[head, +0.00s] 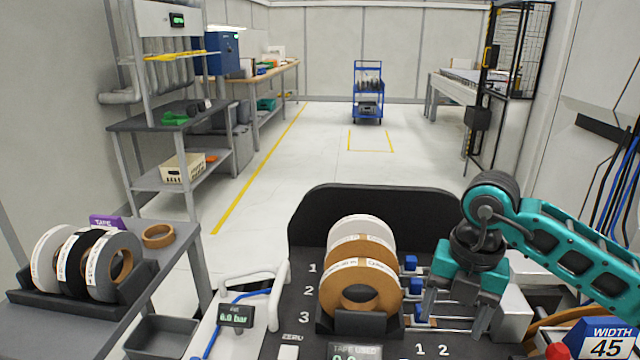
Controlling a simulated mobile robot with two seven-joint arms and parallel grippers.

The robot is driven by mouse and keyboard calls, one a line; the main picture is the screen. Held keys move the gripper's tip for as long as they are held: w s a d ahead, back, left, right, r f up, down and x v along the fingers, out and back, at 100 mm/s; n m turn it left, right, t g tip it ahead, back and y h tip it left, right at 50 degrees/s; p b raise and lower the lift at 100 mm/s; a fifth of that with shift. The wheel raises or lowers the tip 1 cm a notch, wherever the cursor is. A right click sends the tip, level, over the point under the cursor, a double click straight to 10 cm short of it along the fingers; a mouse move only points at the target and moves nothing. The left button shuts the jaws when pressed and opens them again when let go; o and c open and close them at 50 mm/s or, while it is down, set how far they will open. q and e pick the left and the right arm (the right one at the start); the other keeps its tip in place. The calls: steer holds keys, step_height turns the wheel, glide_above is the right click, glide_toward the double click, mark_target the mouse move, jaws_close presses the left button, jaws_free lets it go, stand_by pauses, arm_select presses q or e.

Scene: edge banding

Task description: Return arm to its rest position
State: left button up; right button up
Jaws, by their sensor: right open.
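My right arm (570,240) is teal and black and comes in from the right edge. Its gripper (456,318) points down over the right part of the dark machine top. The two grey fingers are apart, with nothing seen held between them. The gripper is just right of the blue-tipped rods (416,286), and its fingers overlap them in the picture; I cannot tell whether they touch. My left gripper is not in view.
Tape rolls (358,262) stand in a holder left of my right gripper. A grey metal box (512,310) and a WIDTH 45 display (604,342) are to its right. More rolls (88,262) sit on the left bench.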

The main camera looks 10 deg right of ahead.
steer(key=s+a+n+y, duration=0.3)
steer(key=a+y, duration=0.4)
steer(key=a, duration=0.7)
steer(key=s+a+r+m+t+y, duration=0.1)
steer(key=a+r+t+y, duration=0.2)
steer(key=a+r+y, duration=0.75)
steer(key=w+d+r+m+t+h, duration=0.45)
steer(key=d+m+t, duration=0.35)
steer(key=m+t, duration=0.75)
steer(key=w+d+f+m+h, duration=0.2)
steer(key=d+f+m+h, duration=0.7)
steer(key=m+h, duration=0.25)
steer(key=s+d+f+m+g+h, duration=0.1)
steer(key=s+d+f+g+h, duration=0.1)
steer(key=s+f+g, duration=0.4)
steer(key=s+d+f+m+g+h, duration=0.1)
steer(key=s+d+f+g, duration=0.2)
steer(key=f, duration=0.6)
steer(key=s+a+f+g+y, duration=0.15)
steer(key=s+f+g, duration=0.45)
steer(key=s, duration=0.6)
steer(key=w+a+f+t+y, duration=0.1)
steer(key=w+a+f+t, duration=0.2)
steer(key=w+f+t, duration=0.4)
steer(key=shift+w+a+f+n, duration=0.2)
steer(key=shift+a+f+n, duration=0.1)
steer(key=shift+f, duration=0.55)
